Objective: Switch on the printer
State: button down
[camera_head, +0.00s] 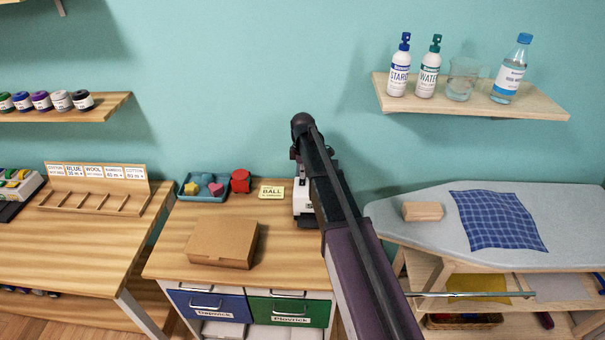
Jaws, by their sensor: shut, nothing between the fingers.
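A small white and dark machine (303,200), which looks like the printer, stands at the back right of the wooden cabinet top. My arm crosses in front of it and hides much of it, so I cannot make out its switch or any light. My gripper (299,170) is at the far end of the arm, just above or at the top of this machine. It is mostly hidden by my own wrist. It is shut with nothing in it. I cannot tell whether it touches the machine.
A cardboard box (222,243), a blue tray (203,187) of coloured shapes, a red object (240,181) and a "BALL" card (272,192) share the cabinet top. An ironing board (390,215) stands right. A bottle shelf (480,106) hangs above it. A thread rack (95,185) is left.

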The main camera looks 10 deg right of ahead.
aim_at(302, 184)
notch_tip(302, 184, up, 13)
jog(key=s+p, duration=0.1)
jog(key=p, duration=1.1)
jog(key=shift+s+a, duration=0.15)
jog(key=shift+s, duration=0.1)
jog(key=shift+s, duration=0.1)
jog(key=s+d+f+m+b, duration=0.1)
jog(key=s+f+m+b, duration=0.1)
jog(key=s+m, duration=0.5)
jog(key=s+d+f+m+t+b, duration=0.1)
jog(key=s+f+m+b, duration=0.2)
jog(key=s+m, duration=0.5)
jog(key=s+f, duration=0.1)
jog(key=s, duration=0.9)
jog(key=shift+d+f+b, duration=0.15)
jog(key=shift+d+b, duration=0.1)
jog(key=shift+b, duration=0.1)
jog(key=shift+w, duration=0.1)
